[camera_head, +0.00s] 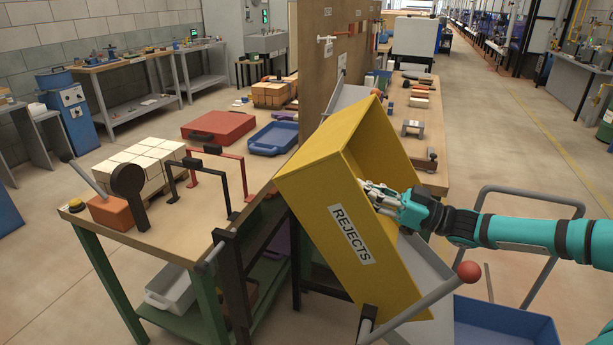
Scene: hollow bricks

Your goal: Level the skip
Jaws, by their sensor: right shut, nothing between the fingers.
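The skip is a yellow open box (322,190) with a "REJECTS" label, in the middle of the head view. It stands tilted, its label running down to the right. A grey lever (415,306) with a red ball knob (468,271) is at its lower right. My right gripper (374,196) comes in from the right and is at the skip's right-hand edge, above and right of the label. Its fingers are shut with nothing between them. I cannot tell whether they touch the skip. My left gripper is out of view.
A table with pale bricks (146,163), an orange block (111,212) and a black paddle (130,187) stands left. A blue bin (505,328) is below right, near a grey tubular frame (556,253). A brown panel (325,60) rises behind. Open floor lies at right.

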